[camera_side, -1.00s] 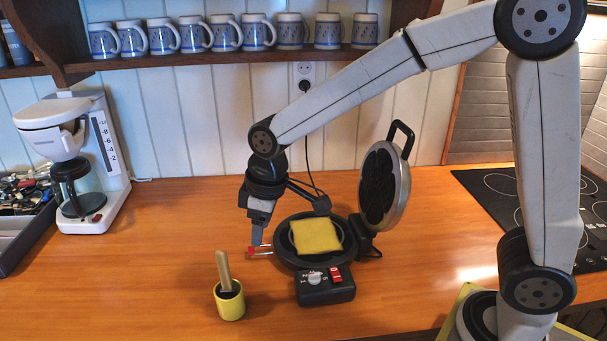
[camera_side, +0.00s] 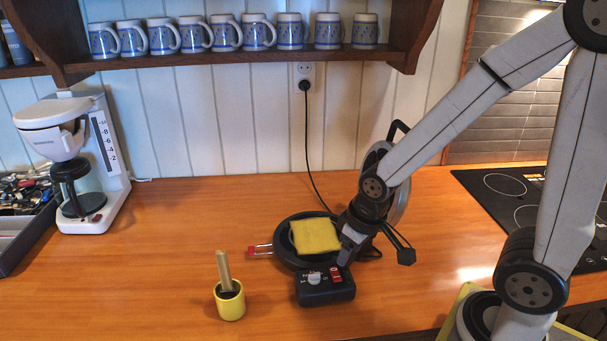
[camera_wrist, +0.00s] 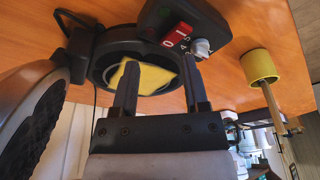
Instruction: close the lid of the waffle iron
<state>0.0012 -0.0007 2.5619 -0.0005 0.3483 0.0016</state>
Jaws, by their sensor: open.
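The waffle iron stands on the wooden counter with its round black base (camera_side: 284,250) and a control box (camera_side: 326,290) with a red switch in front. A yellow square (camera_side: 316,236) lies on the base plate. The lid (camera_side: 402,205) stands raised at the right, partly hidden behind my arm, with its black handle (camera_side: 398,129) at the top. In the wrist view the lid (camera_wrist: 35,125) is at the left edge.
A yellow cup (camera_side: 230,302) with a wooden-handled tool stands front left of the iron. A red-tipped part (camera_side: 258,250) sticks out left of the base. A coffee maker (camera_side: 78,165) and a cutlery tray (camera_side: 25,225) are far left. A cooktop (camera_side: 500,195) is at the right.

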